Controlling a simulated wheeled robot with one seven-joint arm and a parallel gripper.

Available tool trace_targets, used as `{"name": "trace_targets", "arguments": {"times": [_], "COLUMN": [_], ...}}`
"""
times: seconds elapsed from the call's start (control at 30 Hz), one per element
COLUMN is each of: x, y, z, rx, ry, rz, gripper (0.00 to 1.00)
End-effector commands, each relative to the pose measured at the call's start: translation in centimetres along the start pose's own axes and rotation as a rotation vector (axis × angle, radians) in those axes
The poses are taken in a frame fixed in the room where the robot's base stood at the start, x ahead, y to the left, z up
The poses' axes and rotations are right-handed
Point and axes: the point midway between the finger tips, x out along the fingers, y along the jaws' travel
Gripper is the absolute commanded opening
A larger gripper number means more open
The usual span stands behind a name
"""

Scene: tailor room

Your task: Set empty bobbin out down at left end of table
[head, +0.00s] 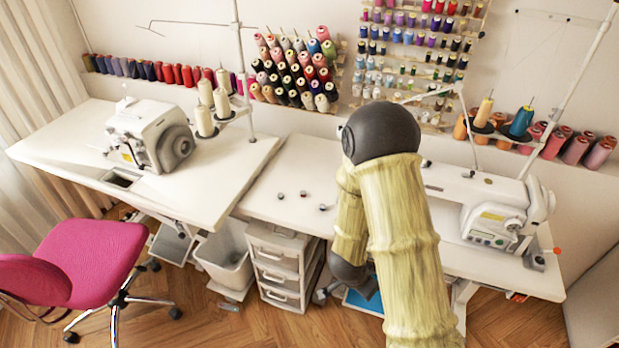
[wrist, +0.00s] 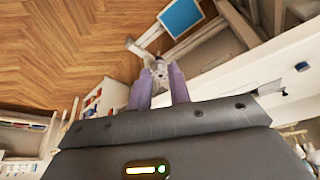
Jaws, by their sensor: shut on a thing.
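In the wrist view, my gripper (wrist: 158,78) is shut on a small grey metallic piece, which I take to be the bobbin (wrist: 159,70). Its detail is too small to tell whether thread is on it. The gripper is hidden behind my arm in the head view. The right white table (head: 310,165) has several small dark and silver bobbin-like pieces near its left end: one (head: 280,196) at left, one (head: 303,194) in the middle and one (head: 323,207) at right.
A sewing machine (head: 480,200) stands on the right part of that table. Another machine (head: 150,135) stands on the left table (head: 225,165). Drawers (head: 280,265) and a bin (head: 225,262) are below. A pink chair (head: 85,260) is at lower left. Bare tabletop surrounds the small pieces.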

Motion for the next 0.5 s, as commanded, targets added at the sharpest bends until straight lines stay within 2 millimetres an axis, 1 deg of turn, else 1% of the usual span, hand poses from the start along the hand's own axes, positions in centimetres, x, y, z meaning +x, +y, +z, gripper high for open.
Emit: {"name": "trace_targets", "arguments": {"times": [0.27, 0.5], "x": [1.9, 4.4], "y": [-1.2, -2.4], "z": [-1.6, -3.5], "rx": [-0.153, -0.378], "ry": [0.002, 0.004], "rz": [-0.062, -0.147], "gripper": [0.0, 0.0]}}
